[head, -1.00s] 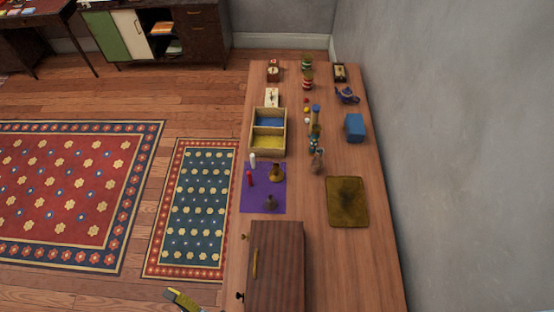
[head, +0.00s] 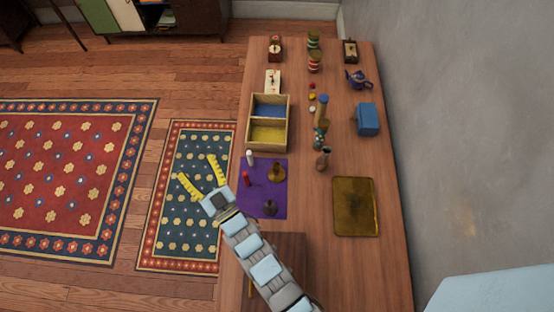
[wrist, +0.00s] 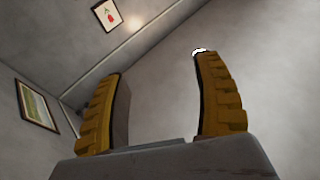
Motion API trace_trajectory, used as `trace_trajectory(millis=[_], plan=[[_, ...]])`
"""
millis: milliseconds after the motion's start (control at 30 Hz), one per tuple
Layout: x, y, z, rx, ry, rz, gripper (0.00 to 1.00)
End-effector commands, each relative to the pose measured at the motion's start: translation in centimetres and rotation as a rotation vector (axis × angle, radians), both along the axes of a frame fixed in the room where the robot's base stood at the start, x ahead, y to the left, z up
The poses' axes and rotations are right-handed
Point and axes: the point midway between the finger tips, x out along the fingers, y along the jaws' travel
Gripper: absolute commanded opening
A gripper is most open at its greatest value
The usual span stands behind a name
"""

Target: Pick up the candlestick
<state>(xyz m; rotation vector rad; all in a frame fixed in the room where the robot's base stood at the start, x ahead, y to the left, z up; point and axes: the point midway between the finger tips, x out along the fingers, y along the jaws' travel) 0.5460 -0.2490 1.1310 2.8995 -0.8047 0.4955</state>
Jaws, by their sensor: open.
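A brass candlestick (head: 277,172) stands on the purple cloth (head: 250,207) on the long wooden table. A darker, smaller holder-like piece (head: 270,208) stands nearer on the same cloth; I cannot tell whether it is also a candlestick. A white candle (head: 250,157) and a red candle (head: 246,179) are at the cloth's left side. My gripper (head: 197,168) is open and empty, left of the cloth and beyond the table's left edge in the head view.
A two-part wooden box (head: 268,122) lies beyond the cloth. A vase (head: 323,158), a gold square tray (head: 355,207), a blue box (head: 367,119) and a teapot (head: 358,79) stand to the right.

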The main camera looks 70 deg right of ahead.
Motion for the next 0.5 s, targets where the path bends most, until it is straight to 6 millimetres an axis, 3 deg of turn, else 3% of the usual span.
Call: trace_trajectory(millis=[33, 200, 500], plan=[[-0.7, -2.0, -3.0, 0.03, 0.046, -0.041, 0.68], [-3.4, -7.5, -10.1, 0.153, 0.214, -0.162, 0.68], [-11.4, -14.4, -22.4, 0.417, 0.471, -0.36, 0.68]])
